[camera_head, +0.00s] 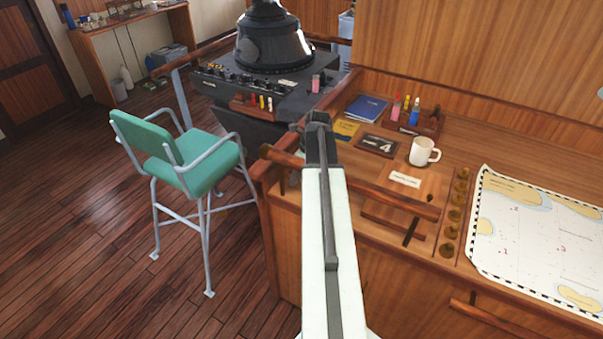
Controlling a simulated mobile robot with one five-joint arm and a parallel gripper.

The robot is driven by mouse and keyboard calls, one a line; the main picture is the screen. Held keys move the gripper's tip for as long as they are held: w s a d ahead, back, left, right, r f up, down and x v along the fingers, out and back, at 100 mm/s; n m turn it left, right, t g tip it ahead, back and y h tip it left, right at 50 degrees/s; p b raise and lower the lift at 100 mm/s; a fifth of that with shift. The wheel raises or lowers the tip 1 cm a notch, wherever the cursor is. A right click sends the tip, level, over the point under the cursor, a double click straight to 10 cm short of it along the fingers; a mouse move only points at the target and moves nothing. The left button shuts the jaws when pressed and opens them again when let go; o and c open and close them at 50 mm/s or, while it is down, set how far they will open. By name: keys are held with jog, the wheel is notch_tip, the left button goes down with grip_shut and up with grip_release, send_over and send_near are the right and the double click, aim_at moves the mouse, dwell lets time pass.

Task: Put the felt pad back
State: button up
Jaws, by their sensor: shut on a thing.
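My arm reaches up the middle of the picture, and its dark end (319,140) is over the left edge of the wooden chart desk (455,168). Only a little of my gripper (297,129) shows beside and behind that dark end. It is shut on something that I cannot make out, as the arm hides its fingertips. I cannot pick out a felt pad for certain anywhere in view. On the desk, a holder (420,127) has pink, yellow and blue items at its back.
A white mug (423,151), a blue book (367,107), a number plate (377,145) and a chart (540,232) lie on the desk. A wooden rail (395,198) runs along its front. A black console (265,85) stands behind, and a green chair (185,155) stands left.

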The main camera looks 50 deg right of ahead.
jog(key=shift+f+b, duration=0.35)
jog(key=shift+f, duration=0.1)
jog(key=shift+s, duration=0.15)
jog(key=o, duration=1.9)
jog(key=shift+a, duration=0.1)
jog(key=shift+r, duration=0.1)
jog(key=shift+r+p, duration=0.2)
jog(key=shift+p, duration=0.15)
jog(key=p+v, duration=1.2)
jog(key=shift+r, duration=0.35)
jog(key=shift+w, duration=0.2)
